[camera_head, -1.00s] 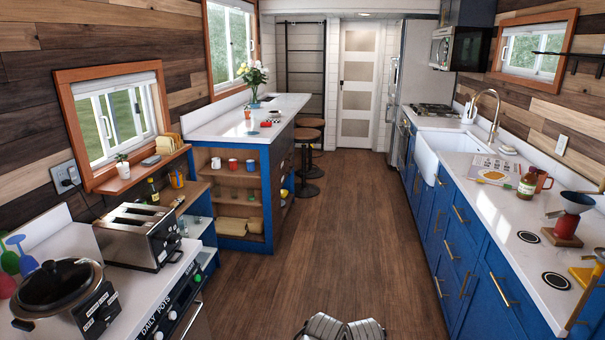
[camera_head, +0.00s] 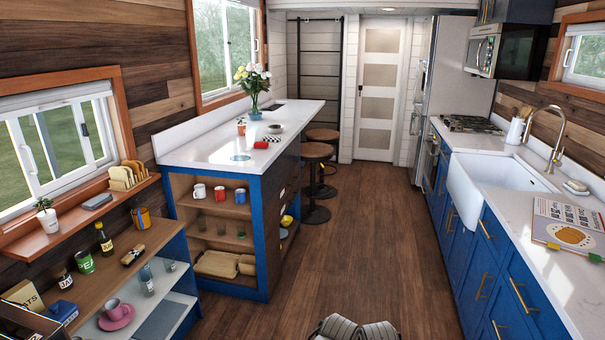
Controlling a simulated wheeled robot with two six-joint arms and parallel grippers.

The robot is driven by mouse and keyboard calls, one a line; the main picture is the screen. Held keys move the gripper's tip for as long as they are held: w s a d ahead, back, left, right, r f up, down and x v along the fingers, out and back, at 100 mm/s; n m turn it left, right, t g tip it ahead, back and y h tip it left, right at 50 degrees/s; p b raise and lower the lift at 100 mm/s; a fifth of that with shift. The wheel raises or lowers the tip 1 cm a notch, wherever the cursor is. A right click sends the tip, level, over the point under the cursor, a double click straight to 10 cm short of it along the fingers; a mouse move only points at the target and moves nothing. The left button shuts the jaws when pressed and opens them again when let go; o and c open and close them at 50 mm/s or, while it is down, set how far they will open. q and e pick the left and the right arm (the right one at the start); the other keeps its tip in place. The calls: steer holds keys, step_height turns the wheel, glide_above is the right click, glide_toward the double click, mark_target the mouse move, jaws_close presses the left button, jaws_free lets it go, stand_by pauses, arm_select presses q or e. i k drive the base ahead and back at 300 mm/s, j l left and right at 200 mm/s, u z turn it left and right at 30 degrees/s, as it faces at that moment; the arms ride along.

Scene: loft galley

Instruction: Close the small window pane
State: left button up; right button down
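A small window (camera_head: 60,140) with a wooden surround and white frame is in the left wall. Its right-hand pane (camera_head: 92,128) carries a dark handle; its edges look slanted against the frame, as if ajar, but I cannot tell how far. Another small window (camera_head: 588,57) is in the right wall at the picture's edge, partly cut off.
Under the left window, a wooden sill shelf (camera_head: 75,222) holds a potted plant (camera_head: 48,215), a grey item and a toast rack (camera_head: 126,176). A lower shelf unit with bottles stands below. The island (camera_head: 262,230) stands beyond it. The wooden floor (camera_head: 360,260) in the middle is clear.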

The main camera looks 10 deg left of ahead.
mark_target(25, 155)
steer(key=i+u, duration=0.3)
steer(key=i, duration=0.2)
steer(key=i+u, duration=0.3)
steer(key=i, duration=0.2)
steer(key=i+l+u, duration=0.3)
steer(key=i, duration=0.2)
steer(key=i+j+u, duration=0.15)
steer(key=i+u, duration=1)
steer(key=u, duration=0.15)
steer(key=i+u, duration=0.5)
steer(key=u, duration=0.2)
